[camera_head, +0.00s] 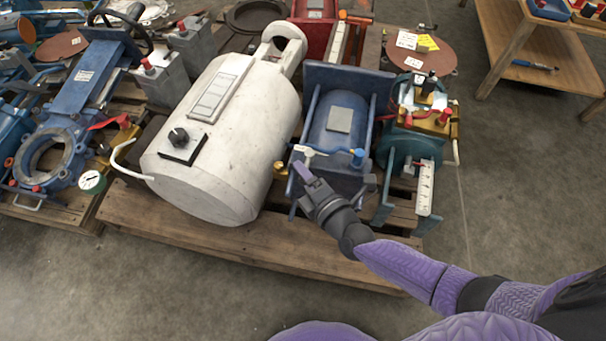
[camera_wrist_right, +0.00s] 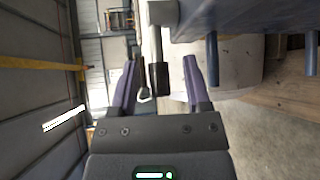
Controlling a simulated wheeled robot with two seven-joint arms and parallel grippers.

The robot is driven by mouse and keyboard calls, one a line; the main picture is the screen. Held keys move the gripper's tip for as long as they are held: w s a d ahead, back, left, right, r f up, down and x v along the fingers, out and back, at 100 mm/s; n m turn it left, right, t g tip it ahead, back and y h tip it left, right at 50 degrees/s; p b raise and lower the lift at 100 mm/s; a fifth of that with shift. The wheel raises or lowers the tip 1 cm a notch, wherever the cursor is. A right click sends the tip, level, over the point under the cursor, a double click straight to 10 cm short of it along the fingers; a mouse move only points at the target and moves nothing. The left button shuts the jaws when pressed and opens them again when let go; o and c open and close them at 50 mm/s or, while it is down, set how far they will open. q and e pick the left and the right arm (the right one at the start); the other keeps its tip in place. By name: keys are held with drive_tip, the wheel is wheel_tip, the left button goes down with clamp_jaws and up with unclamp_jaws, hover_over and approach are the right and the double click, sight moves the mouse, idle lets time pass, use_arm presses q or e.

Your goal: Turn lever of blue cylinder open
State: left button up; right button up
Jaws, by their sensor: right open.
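The blue cylinder (camera_head: 343,118) lies in a blue frame on the pallet, right of a large white tank. A pale lever (camera_head: 309,150) shows at its near end. In the right wrist view, a lever with a pale shank (camera_wrist_right: 156,38) and a dark end stands between the two purple fingers. My right gripper (camera_head: 303,175) is at the near left corner of the blue frame. It is open, with a finger on each side of the lever's dark end and visible gaps. My left gripper is not in view.
The white tank (camera_head: 215,135) stands close on the left. A teal unit with red-capped fittings (camera_head: 424,117) stands close on the right. The wooden pallet's front boards (camera_head: 240,245) are bare. A blue valve assembly (camera_head: 60,150) is at far left; a wooden table (camera_head: 540,62) is at upper right.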

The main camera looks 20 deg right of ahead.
drive_tip(key=shift+w, duration=0.2)
clamp_jaws()
idle(1.4)
